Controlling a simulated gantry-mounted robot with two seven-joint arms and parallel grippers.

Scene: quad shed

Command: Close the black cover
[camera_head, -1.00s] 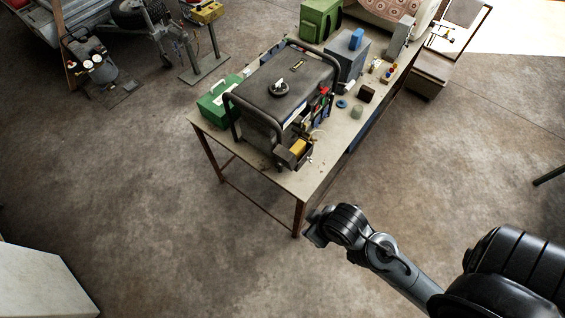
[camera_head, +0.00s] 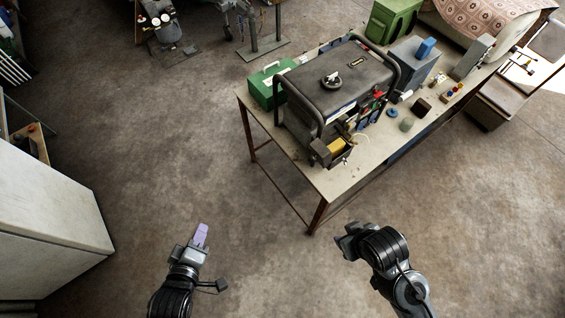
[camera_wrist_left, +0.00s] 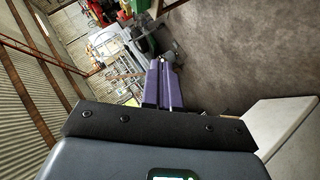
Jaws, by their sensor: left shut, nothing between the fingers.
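The generator (camera_head: 345,80) with a black frame stands on the workbench. At its near lower end is a small open dark box with a yellow insert (camera_head: 338,146). A dark flap-like part, which looks like the black cover (camera_head: 321,152), stands out at the box's left side. My left gripper (camera_head: 201,234) has purple fingers and hangs over bare floor, left of and well apart from the bench. Its fingers lie together, empty, in the left wrist view (camera_wrist_left: 163,84). My right gripper (camera_head: 346,243) is over the floor before the bench; its fingers do not show clearly.
The workbench (camera_head: 312,178) holds a green case (camera_head: 268,88), a grey-blue box (camera_head: 414,65) and small items on its right part. A pale cabinet (camera_head: 50,205) stands at the left. The floor between cabinet and bench is clear.

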